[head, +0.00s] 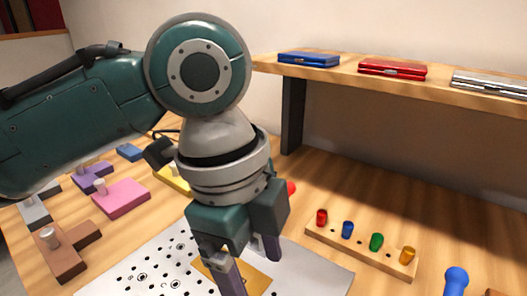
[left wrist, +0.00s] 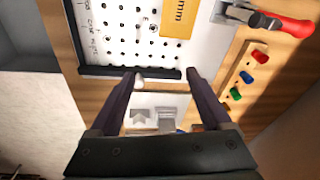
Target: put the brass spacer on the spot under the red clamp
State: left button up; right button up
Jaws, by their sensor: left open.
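The brass-coloured spacer (head: 408,255) stands upright at the right end of a wooden rack (head: 345,252), beside green, blue and red ones. In the head view only a red bit (head: 291,187) shows behind my arm. The spot under the clamp cannot be made out. My left gripper (head: 250,268) is open over the perforated white plate (head: 318,272), left of the rack. My right gripper is not in view.
An orange-yellow card (left wrist: 178,18) lettered "mm" lies on the plate. Coloured blocks with pegs, including a pink one (head: 121,197), stand at the left. A blue knob (head: 456,277) is at the front right. A raised shelf (head: 400,90) carries flat cases.

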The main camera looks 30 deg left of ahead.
pick_arm(q)
jog(key=s+d+n, duration=0.1)
jog(key=s+d+f+n+t+h, duration=0.1)
jog(key=s+n, duration=0.1)
jog(key=s+d+f+n, duration=0.1)
jog(key=s+n, duration=0.1)
jog(key=shift+h, duration=0.3)
jog(key=n, duration=0.1)
jog(key=s+n, duration=0.1)
jog(key=s+a+n+t, duration=0.1)
jog(key=shift+f, duration=0.25)
jog(key=s+a+n+y, duration=0.1)
jog(key=a+n, duration=0.1)
jog(key=s+a+n+y, duration=0.1)
jog(key=s+a+n, duration=0.3)
jog(key=shift+s+a+f+n+t+y, duration=0.1)
jog(key=shift+s+a+n+t+y, duration=0.1)
jog(key=shift+a+n+t+y, duration=0.15)
jog(key=shift+s, duration=0.1)
